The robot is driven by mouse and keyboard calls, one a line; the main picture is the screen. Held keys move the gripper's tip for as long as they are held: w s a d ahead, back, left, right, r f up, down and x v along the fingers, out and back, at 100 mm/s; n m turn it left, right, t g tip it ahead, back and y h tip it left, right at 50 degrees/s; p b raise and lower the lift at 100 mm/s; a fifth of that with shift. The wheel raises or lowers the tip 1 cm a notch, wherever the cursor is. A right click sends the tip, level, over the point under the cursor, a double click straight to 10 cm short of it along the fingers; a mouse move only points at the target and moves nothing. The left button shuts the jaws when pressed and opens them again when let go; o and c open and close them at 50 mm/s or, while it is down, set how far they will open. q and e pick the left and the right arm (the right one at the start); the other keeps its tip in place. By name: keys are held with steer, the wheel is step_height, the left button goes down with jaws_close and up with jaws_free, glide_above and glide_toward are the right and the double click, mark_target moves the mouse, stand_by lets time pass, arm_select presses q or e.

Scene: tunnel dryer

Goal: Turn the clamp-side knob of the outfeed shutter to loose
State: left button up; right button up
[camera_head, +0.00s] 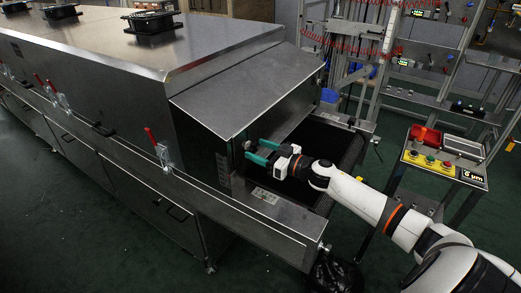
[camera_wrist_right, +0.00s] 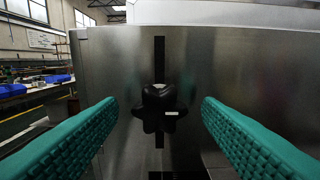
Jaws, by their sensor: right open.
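The clamp-side knob (camera_wrist_right: 158,108) is black and lobed, with a small pale mark on its right lobe. It sits over a dark vertical slot in the steel outfeed shutter plate (camera_wrist_right: 225,65). In the head view the knob (camera_head: 248,146) is small, at the dryer's outlet end under the sloping hood. My right gripper (camera_head: 254,150) is open, its two green fingers pointing at the knob. In the wrist view the fingers stand left and right of the knob with clear gaps, not touching it. My left gripper is not in view.
The sloping steel hood (camera_head: 245,85) hangs above my right gripper. A steel side rail (camera_head: 215,200) with red-handled clamps (camera_head: 152,138) runs along the dryer. A button panel (camera_head: 440,160) stands at the right, and a black bag (camera_head: 335,273) lies below the outlet.

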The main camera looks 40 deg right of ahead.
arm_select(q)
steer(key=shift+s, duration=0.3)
arm_select(e)
steer(key=c, duration=1)
